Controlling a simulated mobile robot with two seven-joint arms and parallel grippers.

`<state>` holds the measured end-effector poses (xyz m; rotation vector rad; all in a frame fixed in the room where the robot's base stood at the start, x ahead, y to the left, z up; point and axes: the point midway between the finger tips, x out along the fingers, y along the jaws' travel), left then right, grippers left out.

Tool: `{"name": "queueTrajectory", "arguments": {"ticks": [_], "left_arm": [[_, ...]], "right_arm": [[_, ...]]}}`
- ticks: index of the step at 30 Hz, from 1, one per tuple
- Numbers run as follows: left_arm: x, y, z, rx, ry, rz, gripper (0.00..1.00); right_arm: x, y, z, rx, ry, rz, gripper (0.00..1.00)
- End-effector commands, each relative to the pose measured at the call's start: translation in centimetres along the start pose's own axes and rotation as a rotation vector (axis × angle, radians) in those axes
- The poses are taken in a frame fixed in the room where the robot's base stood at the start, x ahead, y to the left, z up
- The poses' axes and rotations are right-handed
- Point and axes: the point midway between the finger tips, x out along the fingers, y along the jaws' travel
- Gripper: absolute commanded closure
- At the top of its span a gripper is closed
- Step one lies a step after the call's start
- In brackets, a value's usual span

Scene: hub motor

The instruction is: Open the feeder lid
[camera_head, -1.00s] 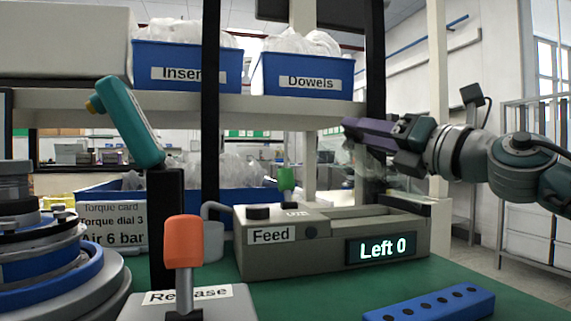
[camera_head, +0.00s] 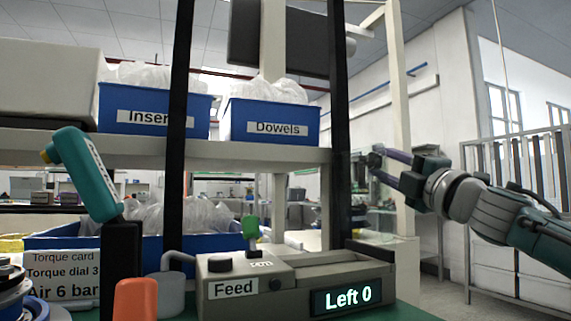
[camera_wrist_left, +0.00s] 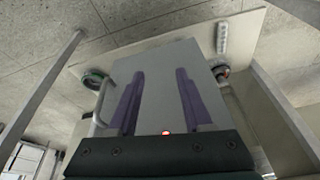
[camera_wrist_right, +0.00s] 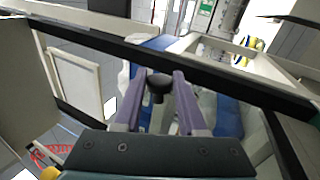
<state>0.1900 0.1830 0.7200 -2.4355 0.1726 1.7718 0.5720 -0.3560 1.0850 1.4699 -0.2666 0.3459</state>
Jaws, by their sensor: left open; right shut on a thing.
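The feeder (camera_head: 290,275) is a grey box labelled "Feed", with a display reading "Left 0". It stands low in the head view. My right gripper (camera_head: 377,163) is up and to the right of it. In the right wrist view, its purple fingers are shut on a dark knob (camera_wrist_right: 158,84), apparently the lid's handle. Faint clear material (camera_head: 362,185) beside the fingers looks like the raised feeder lid; its edges are hard to make out. My left gripper (camera_wrist_left: 160,95) is open and empty, facing a pale panel, and is outside the head view.
Blue bins marked "Inserts" (camera_head: 155,108) and "Dowels" (camera_head: 270,120) stand on the shelf (camera_head: 250,152) above. A dark post (camera_head: 340,130) rises close to my right gripper. A teal tool (camera_head: 86,175) and an orange handle (camera_head: 136,300) are at left.

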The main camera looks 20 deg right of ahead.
Motion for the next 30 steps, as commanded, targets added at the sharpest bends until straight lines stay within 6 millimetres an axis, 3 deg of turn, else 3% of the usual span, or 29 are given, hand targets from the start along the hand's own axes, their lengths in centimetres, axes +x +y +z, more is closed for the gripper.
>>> {"name": "queueTrajectory", "arguments": {"ticks": [9,25,26,30], "left_arm": [[-0.1,0.0,0.0,0.0,0.0,0.0,0.5],[-0.1,0.0,0.0,0.001,0.0,-0.001,0.5],[-0.1,0.0,0.0,0.001,0.0,-0.001,0.5],[-0.1,0.0,0.0,0.001,0.0,-0.001,0.5]], "right_arm": [[-0.2,-0.4,1.6,0.103,-0.046,0.0,1.0],[-0.2,-0.6,1.8,0.12,-0.053,-0.001,1.0],[-0.2,-0.6,1.8,0.12,-0.052,-0.001,0.56],[-0.2,-0.6,1.8,0.12,-0.052,-0.001,0.41]]}}
